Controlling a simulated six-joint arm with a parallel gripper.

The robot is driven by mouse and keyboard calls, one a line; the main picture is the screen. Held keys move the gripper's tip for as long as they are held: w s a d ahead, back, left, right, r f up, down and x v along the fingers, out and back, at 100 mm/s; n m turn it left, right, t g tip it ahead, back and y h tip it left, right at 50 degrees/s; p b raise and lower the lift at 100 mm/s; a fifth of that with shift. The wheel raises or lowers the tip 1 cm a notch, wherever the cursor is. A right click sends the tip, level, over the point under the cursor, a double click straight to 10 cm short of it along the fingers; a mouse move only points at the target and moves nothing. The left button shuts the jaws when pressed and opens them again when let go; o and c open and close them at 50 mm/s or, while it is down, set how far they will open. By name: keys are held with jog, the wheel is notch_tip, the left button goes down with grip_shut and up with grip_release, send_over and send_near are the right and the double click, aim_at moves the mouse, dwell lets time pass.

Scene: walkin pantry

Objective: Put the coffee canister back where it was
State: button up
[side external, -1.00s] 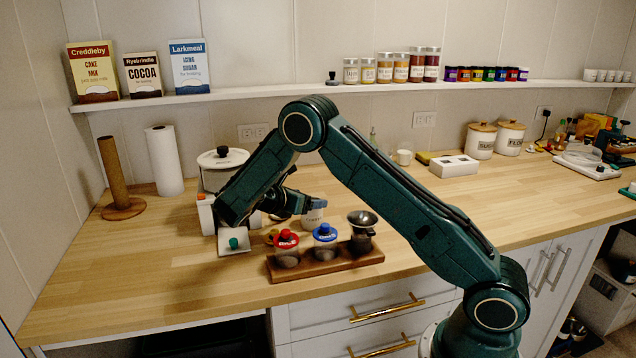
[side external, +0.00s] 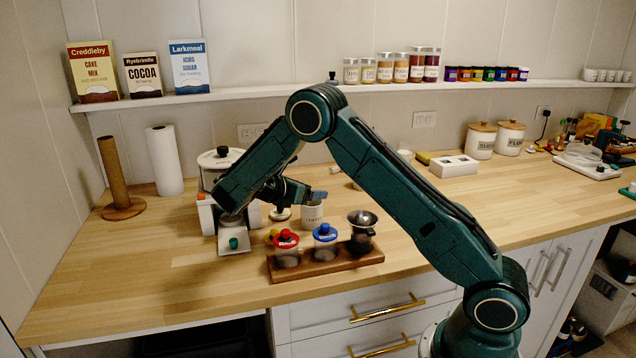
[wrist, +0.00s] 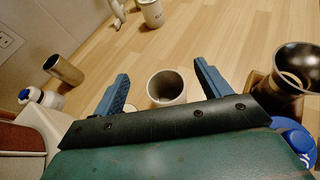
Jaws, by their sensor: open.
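I cannot tell for sure which container is the coffee canister. Two clear jars, one with a red lid (side external: 286,238) and one with a blue lid (side external: 325,232), stand on a wooden tray (side external: 300,272). A metal cup with a funnel (side external: 362,219) stands at its right end; the funnel also shows in the wrist view (wrist: 298,64). A green knob (side external: 233,243) shows on a white piece left of the tray. My gripper (side external: 316,196) is open and empty above the counter. An open white cup (side external: 312,217) shows between its fingers in the wrist view (wrist: 166,87).
A white lidded pot (side external: 222,159), a paper towel roll (side external: 163,160) and a brown upright roll (side external: 112,172) stand at back left. Sugar and flour canisters (side external: 481,140) (side external: 510,138) stand at back right. The shelf holds boxes and jars. The front left counter is clear.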

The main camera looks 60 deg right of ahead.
jog(key=shift+s+a+r+m, duration=0.2)
jog(key=shift+r+m, duration=0.2)
jog(key=shift+r, duration=0.2)
jog(key=s+a+r+m+t+y, duration=0.5)
jog(key=s+a+r+m+y, duration=0.2)
jog(key=s+a+r+m, duration=0.25)
jog(key=s+a+m+t+y, duration=0.1)
jog(key=s+a+m+y, duration=0.1)
jog(key=s+a, duration=0.4)
jog(key=s+a+r+m+t+y, duration=0.1)
jog(key=s+a+m+y, duration=0.2)
jog(key=s+a, duration=0.3)
jog(key=s+y, duration=0.1)
jog(key=s, duration=0.4)
jog(key=shift+s+r+m+t, duration=0.2)
jog(key=shift+s+m+t, duration=0.1)
jog(key=shift+m, duration=0.05)
